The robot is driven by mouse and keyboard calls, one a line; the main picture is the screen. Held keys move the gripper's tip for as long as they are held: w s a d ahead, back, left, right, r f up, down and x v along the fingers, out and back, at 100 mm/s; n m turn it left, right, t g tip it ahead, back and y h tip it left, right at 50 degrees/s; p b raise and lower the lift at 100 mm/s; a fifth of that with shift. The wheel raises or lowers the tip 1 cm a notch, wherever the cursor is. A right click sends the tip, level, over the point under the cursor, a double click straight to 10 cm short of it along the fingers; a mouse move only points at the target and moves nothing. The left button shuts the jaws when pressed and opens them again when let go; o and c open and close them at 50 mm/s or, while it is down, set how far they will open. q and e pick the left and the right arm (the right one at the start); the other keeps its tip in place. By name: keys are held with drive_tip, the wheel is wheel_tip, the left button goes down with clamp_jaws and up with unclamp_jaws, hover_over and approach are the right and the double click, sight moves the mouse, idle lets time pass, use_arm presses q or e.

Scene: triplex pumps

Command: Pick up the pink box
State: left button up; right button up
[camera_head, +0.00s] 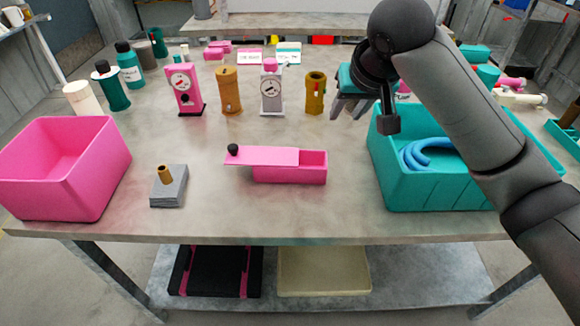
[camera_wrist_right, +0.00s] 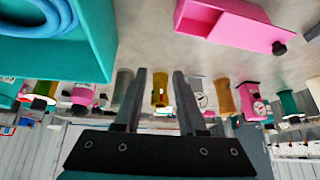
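A small pink box (camera_head: 290,172) with a sliding lid sits in the middle of the table. Its lid (camera_head: 262,156), with a black knob at the left end, is partly slid left, so the right part is uncovered. It also shows in the upside-down right wrist view (camera_wrist_right: 232,22). A larger open pink bin (camera_head: 62,185) stands at the table's left front. My right gripper (camera_head: 350,112) is in the air behind and right of the small box, clear of it. Its fingers (camera_wrist_right: 160,75) are apart with nothing between them. My left gripper is not in view.
A teal bin (camera_head: 430,190) with blue hose stands right, under my right arm. A grey block with a brown peg (camera_head: 168,187) sits left of the small box. Gauges, cylinders and bottles (camera_head: 131,68) stand farther back. Table in front of the small box is clear.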

drive_tip(key=m+g, duration=0.1)
drive_tip(key=g, duration=0.1)
approach(326, 160)
drive_tip(key=r, duration=0.2)
drive_tip(key=h, duration=0.1)
drive_tip(key=x, duration=0.7)
drive_tip(key=shift+s+a+f, duration=0.1)
drive_tip(key=shift+s+f, duration=0.05)
drive_tip(key=shift+s, duration=0.2)
drive_tip(key=x, duration=0.5)
drive_tip(key=shift+a, duration=0.3)
clamp_jaws()
idle(0.3)
